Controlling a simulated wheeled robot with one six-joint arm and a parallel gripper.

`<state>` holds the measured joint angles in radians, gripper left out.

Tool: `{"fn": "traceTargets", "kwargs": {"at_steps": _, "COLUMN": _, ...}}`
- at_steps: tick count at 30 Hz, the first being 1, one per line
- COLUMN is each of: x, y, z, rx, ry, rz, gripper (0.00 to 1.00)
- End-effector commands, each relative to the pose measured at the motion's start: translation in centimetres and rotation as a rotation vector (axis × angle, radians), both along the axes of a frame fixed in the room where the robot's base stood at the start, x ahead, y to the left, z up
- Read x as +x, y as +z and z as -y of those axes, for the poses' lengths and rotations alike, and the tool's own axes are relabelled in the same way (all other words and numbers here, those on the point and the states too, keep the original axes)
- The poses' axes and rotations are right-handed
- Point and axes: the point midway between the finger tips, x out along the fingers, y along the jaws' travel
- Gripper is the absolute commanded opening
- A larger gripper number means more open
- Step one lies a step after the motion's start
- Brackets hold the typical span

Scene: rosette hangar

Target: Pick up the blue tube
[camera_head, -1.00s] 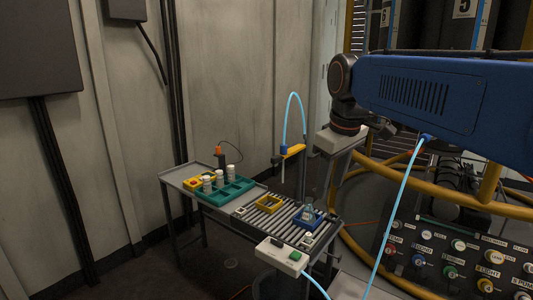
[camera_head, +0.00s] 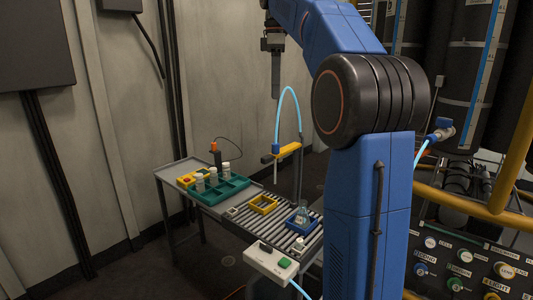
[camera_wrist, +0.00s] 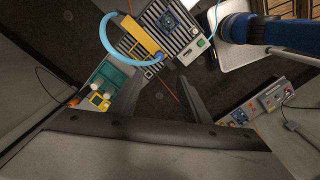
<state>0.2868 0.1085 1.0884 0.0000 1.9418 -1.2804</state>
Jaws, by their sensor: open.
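A light-blue tube (camera_head: 288,90) arches up beside the yellow arm (camera_head: 288,151) of a thin stand and ends in a darker blue nozzle. It also shows as a light-blue curve in the wrist view (camera_wrist: 116,43). My gripper (camera_head: 275,96) points down, high above the far part of the bench, left of the tube's top in the head view. In the wrist view my gripper (camera_wrist: 160,92) has its fingers apart with nothing between them.
The bench has a green tray (camera_head: 215,197) with white-capped bottles, a yellow frame (camera_head: 263,205), and a blue tray (camera_head: 296,222) holding a glass vessel on rollers. A white button box (camera_head: 270,262) sits at its front. A wall stands left; a knob panel (camera_head: 460,265) is right.

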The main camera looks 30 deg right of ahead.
Motion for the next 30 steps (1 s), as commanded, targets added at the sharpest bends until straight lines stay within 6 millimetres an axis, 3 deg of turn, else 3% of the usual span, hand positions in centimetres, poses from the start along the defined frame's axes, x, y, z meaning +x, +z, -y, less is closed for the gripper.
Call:
{"fn": "traceTargets", "kwargs": {"at_steps": 5, "x": 0.1, "y": -0.9, "z": 0.2, "rx": 0.002, "ry": 0.009, "rz": -0.005, "gripper": 0.43}}
{"fn": "traceTargets", "kwargs": {"at_steps": 21, "x": 0.0, "y": -10.1, "z": 0.1, "rx": 0.001, "ry": 0.008, "rz": -0.004, "gripper": 0.43}}
{"fn": "traceTargets", "kwargs": {"at_steps": 30, "x": 0.1, "y": -12.3, "z": 0.2, "rx": 0.001, "ry": 0.007, "rz": -0.003, "gripper": 0.43}}
